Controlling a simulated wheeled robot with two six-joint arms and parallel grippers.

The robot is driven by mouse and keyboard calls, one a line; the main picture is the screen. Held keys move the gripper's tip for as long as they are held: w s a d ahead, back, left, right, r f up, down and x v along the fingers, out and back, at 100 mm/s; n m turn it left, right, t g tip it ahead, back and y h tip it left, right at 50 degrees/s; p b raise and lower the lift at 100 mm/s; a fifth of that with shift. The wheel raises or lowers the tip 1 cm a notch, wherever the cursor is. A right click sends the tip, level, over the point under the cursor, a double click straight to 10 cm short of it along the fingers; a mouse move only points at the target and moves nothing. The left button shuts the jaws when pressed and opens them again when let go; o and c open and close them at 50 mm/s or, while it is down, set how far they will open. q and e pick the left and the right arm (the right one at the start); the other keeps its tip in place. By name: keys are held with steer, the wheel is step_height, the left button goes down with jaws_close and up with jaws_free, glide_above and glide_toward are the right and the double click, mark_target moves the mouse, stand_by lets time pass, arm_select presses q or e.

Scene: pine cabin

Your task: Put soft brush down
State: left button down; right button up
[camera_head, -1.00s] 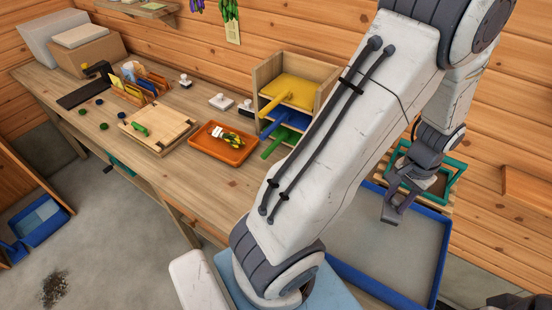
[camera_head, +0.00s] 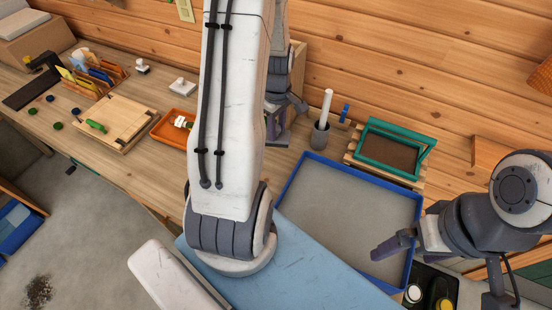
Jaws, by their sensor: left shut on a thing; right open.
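My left gripper (camera_head: 290,104) is partly hidden behind my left arm, in front of the shelf unit at the back of the bench. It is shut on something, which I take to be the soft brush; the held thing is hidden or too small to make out. My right gripper (camera_head: 392,248) is open and empty at the lower right, over the right side of the blue-rimmed tray.
The blue-rimmed grey tray (camera_head: 350,205) lies clear in the middle. Behind it are a dark cup (camera_head: 319,136) with a white stick and a green frame (camera_head: 395,148) on slats. An orange tray (camera_head: 172,128) and wooden board (camera_head: 112,122) are left of my arm.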

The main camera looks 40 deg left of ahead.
arm_select(q)
step_height(320, 180, down, 9)
steer(key=shift+s+a+f+p, duration=0.1)
steer(key=shift+s+a+p, duration=0.05)
steer(key=shift+p, duration=0.75)
steer(key=shift+f, duration=0.4)
steer(key=shift+f, duration=0.1)
steer(key=c, duration=0.5)
jaws_free()
